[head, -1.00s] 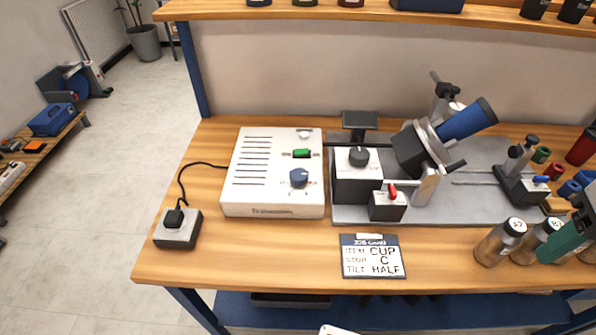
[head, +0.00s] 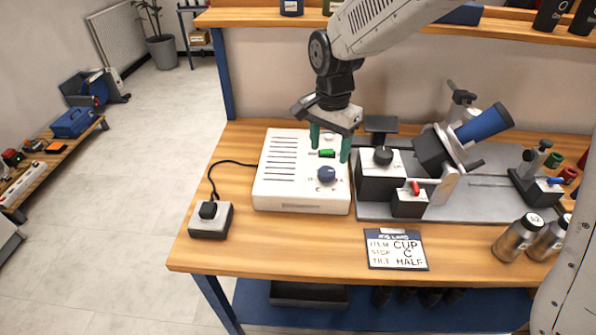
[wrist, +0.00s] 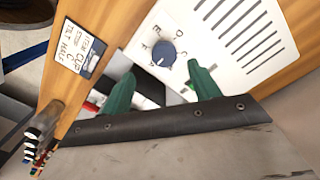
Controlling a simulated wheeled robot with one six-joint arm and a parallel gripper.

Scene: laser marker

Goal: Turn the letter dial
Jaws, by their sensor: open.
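The letter dial (head: 327,174) is a round dark-blue knob on the top face of the white control box (head: 272,190), with small letters around it. It also shows in the wrist view (wrist: 163,53); I cannot tell exactly which letter its mark points to. My gripper (head: 330,148) is open and empty, its green fingers pointing down over the box, behind the dial and on either side of the lit green switch (head: 326,153). In the wrist view the fingertips (wrist: 160,72) are apart, with the dial beyond the gap between them.
A job card (head: 396,249) in front reads item CUP, stop C, tilt HALF. To the right, the grey fixture plate (head: 480,200) carries a black-knobbed block (head: 380,175), a red switch (head: 415,187) and a tilted blue cylinder (head: 484,124). A cabled black-topped box (head: 210,220) stands left.

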